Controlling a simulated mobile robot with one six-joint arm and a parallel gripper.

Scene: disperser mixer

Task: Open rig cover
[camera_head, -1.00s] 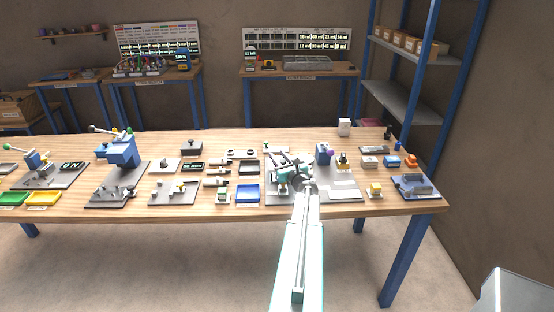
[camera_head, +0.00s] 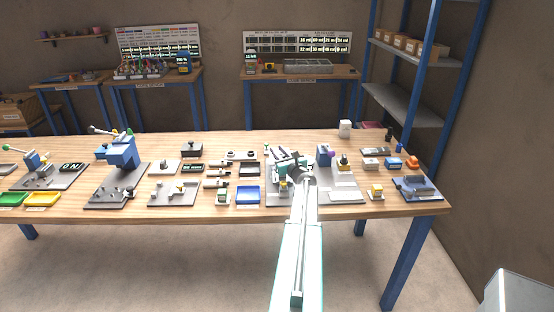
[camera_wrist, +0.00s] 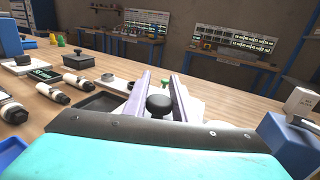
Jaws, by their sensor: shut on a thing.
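My gripper (camera_head: 288,160) is over the grey rig base plate (camera_head: 343,196) on the workbench. In the wrist view its two long fingers (camera_wrist: 158,84) stand either side of a round black knob (camera_wrist: 159,106) and are shut on it. A pale, whitish surface (camera_wrist: 194,110) shows behind and beside the fingers. It may be the rig cover, but the gripper hides most of it, so its angle cannot be told. In the head view my arm hides the knob and much of the rig.
A blue block (camera_head: 325,155) with a purple part stands just right of the gripper. A blue tray (camera_head: 248,194) and a dark tray (camera_head: 249,169) lie to the left. Several small devices crowd the right end. A blue press (camera_head: 122,152) stands further left.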

